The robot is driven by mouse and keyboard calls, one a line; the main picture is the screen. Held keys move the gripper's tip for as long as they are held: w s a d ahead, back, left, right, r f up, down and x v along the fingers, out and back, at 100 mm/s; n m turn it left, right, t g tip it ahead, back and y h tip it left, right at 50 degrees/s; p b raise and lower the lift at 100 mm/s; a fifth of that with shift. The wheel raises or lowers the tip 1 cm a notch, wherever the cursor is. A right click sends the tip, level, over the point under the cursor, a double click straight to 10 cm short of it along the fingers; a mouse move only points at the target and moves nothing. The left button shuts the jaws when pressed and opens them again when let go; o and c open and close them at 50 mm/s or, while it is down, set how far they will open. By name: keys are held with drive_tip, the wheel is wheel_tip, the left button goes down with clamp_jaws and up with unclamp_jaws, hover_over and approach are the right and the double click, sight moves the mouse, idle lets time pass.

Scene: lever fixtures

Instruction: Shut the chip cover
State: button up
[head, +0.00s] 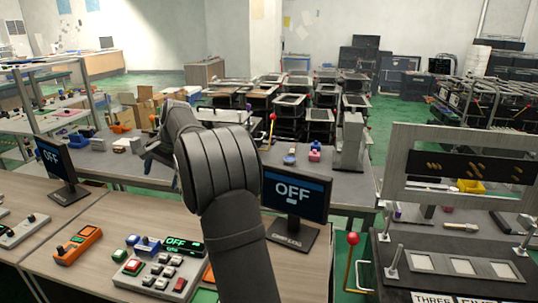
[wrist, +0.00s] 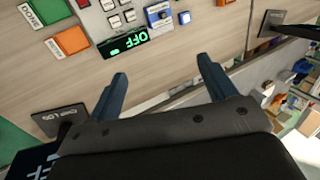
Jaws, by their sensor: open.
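No part is clearly marked as the chip cover. At the right of the head view, a pale frame (head: 450,195) with a dark strip and yellow marks stands raised behind a dark base with three light windows (head: 463,267); I cannot tell whether it is the cover. My gripper (wrist: 162,66) is open and empty in the wrist view, its two dark blue fingers spread above the wooden table. A grey control box (head: 160,272) with several buttons and a green OFF display (wrist: 124,42) lies ahead of the fingers.
An OFF monitor (head: 295,195) stands right of my arm, another (head: 60,170) at left. An orange box (head: 78,245) lies left of the control box. A red-ball lever (head: 352,240) stands beside the right fixture. Bare wood (head: 105,215) lies between the left monitor and my arm.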

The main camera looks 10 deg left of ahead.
drive_tip(key=c, duration=0.7)
drive_tip(key=shift+a+f, duration=0.25)
drive_tip(key=shift+f, duration=0.1)
drive_tip(key=c, duration=0.4)
drive_tip(key=shift+t+h, duration=0.3)
drive_tip(key=shift+h, duration=0.3)
drive_tip(key=a+f, duration=0.1)
drive_tip(key=f, duration=0.1)
drive_tip(key=w+a+f, duration=0.1)
drive_tip(key=shift+a+f, duration=0.35)
drive_tip(key=shift+f, duration=0.05)
clamp_jaws()
drive_tip(key=t+h, duration=0.3)
hover_over(150, 241)
drive_tip(key=w, duration=0.1)
wheel_tip(150, 241, down, 14)
drive_tip(key=r, duration=0.1)
drive_tip(key=x, duration=1)
drive_tip(key=shift+w+d+f, duration=0.15)
drive_tip(key=shift+f, duration=0.25)
drive_tip(key=shift+s+r, duration=0.2)
drive_tip(key=shift+s, duration=0.35)
drive_tip(key=shift+s+r, duration=0.15)
drive_tip(key=shift+s, duration=0.45)
drive_tip(key=shift+s+f, duration=0.1)
drive_tip(key=shift+s, duration=0.8)
